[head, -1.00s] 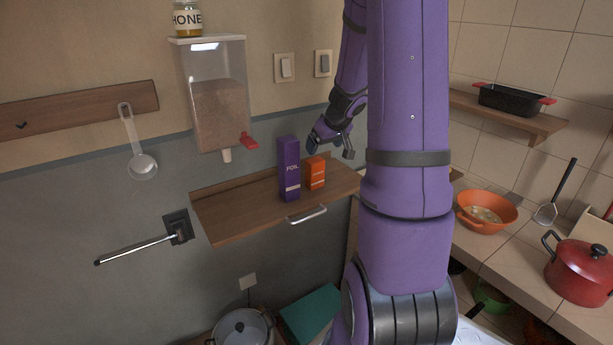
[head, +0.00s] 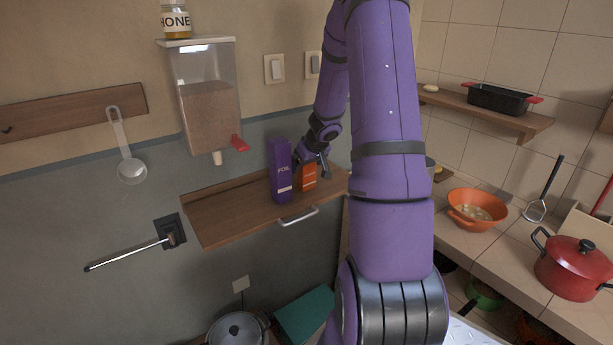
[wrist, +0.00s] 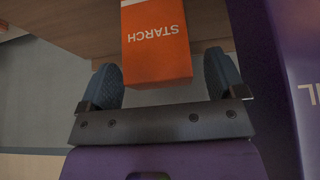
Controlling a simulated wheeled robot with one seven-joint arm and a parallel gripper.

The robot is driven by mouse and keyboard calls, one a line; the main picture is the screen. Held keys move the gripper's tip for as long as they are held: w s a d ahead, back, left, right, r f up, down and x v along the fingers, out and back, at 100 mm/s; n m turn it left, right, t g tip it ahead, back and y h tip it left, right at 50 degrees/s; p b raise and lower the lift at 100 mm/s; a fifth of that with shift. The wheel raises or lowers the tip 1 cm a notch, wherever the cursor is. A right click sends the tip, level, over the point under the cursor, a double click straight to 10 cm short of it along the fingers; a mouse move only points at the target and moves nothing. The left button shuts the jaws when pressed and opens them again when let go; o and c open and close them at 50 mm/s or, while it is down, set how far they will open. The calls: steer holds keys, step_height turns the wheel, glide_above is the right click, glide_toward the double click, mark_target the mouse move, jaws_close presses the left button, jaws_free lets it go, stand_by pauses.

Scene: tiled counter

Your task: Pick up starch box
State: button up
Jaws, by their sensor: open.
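The orange starch box (head: 308,178) stands on the small wooden wall shelf (head: 232,212), to the right of the purple foil box. In the wrist view the starch box (wrist: 156,45) shows its STARCH label upside down. My gripper (wrist: 168,82) is open, with one dark blue pad on each side of the box's near end. A gap shows between each pad and the box. In the head view my gripper (head: 311,161) is at the top of the starch box and partly covers it.
The purple foil box (head: 280,170) stands close on the left; it also shows at the wrist view's right edge (wrist: 304,90). A dispenser (head: 207,95) hangs above the shelf. The shelf's left part is clear.

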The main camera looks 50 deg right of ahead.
steer(key=c, duration=1.1)
steer(key=shift+r, duration=0.1)
